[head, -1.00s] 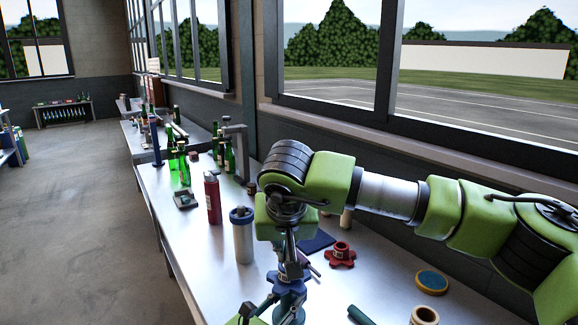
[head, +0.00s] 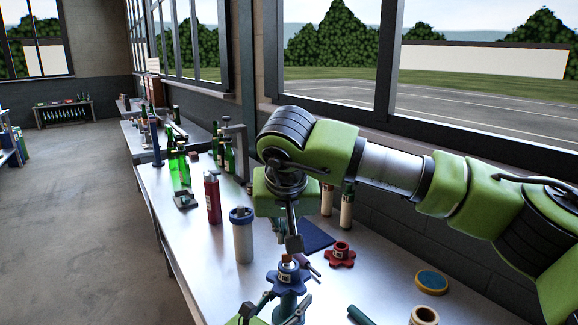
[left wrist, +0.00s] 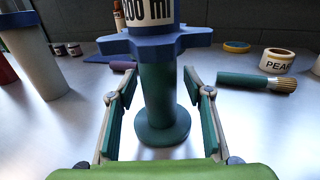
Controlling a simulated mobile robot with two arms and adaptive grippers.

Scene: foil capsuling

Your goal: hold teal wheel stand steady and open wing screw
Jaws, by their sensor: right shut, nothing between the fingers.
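The teal wheel stand (head: 286,305) has a blue lobed wheel (head: 288,279) on top, with a small reddish part (head: 287,258) above it. In the left wrist view the stand's teal post (left wrist: 160,95) is upright on a round foot, and a white label with "ml" shows above the wheel. My left gripper (left wrist: 162,80) is open, its fingers on either side of the post with gaps. My right gripper (head: 294,244) is shut and empty, just above the reddish part. I cannot make out a wing screw.
A red lobed wheel (head: 340,255) lies to the right. A white cylinder with a blue cap (head: 242,238) and a red bottle (head: 213,198) stand to the left. A brush (left wrist: 250,80) and a cream ring (left wrist: 277,61) lie right of the post. Green bottles stand farther back.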

